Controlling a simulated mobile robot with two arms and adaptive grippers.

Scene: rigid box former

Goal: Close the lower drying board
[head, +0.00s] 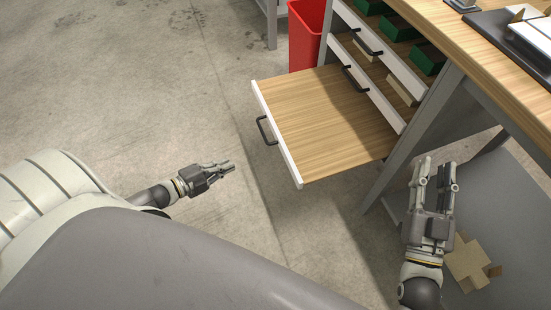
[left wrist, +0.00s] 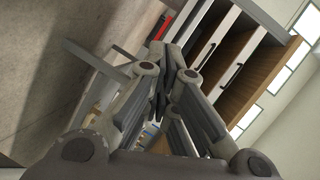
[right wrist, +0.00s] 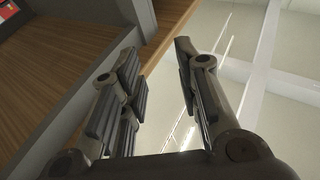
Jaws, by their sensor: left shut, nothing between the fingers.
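The lower drying board (head: 330,115) is a wooden board with a white front edge and a black handle (head: 266,131). In the head view it is pulled far out of the bench, toward the left. My left gripper (head: 229,167) is shut and empty, apart from the board, left of and below its white front. It also shows in the left wrist view (left wrist: 165,85), with fingers together. My right gripper (head: 438,162) is open and empty, to the right of the board beside the bench leg. Its spread fingers also show in the right wrist view (right wrist: 160,65).
Above the board are two further white-fronted drawers with black handles (head: 356,80), holding green and tan blocks. A red bin (head: 305,35) stands behind the board. A folded cardboard piece (head: 470,262) lies at the lower right. The floor left of the board is clear.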

